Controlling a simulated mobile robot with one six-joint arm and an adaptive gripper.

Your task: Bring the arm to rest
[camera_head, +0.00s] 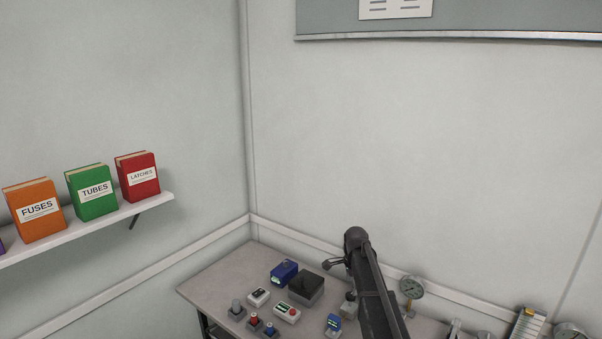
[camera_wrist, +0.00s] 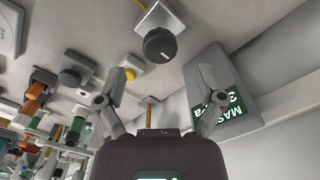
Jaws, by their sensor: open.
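My gripper (camera_wrist: 162,75) shows in the wrist view with its two grey fingers spread wide apart and nothing between them. In the head view my dark arm reaches up over the right part of the table, and I cannot clearly make out the gripper there. Beyond the fingers in the wrist view are a black round knob (camera_wrist: 159,45) on a pale plate and a grey box with a green label (camera_wrist: 228,102). The right finger overlaps that box in the picture; I cannot tell the gap.
The grey table (camera_head: 217,279) holds a blue device (camera_head: 284,272), a dark box (camera_head: 306,287), small testers and a round gauge (camera_head: 412,287). Walls stand close behind. A shelf (camera_head: 150,203) with labelled books is at left. Several coloured parts crowd the wrist view's left.

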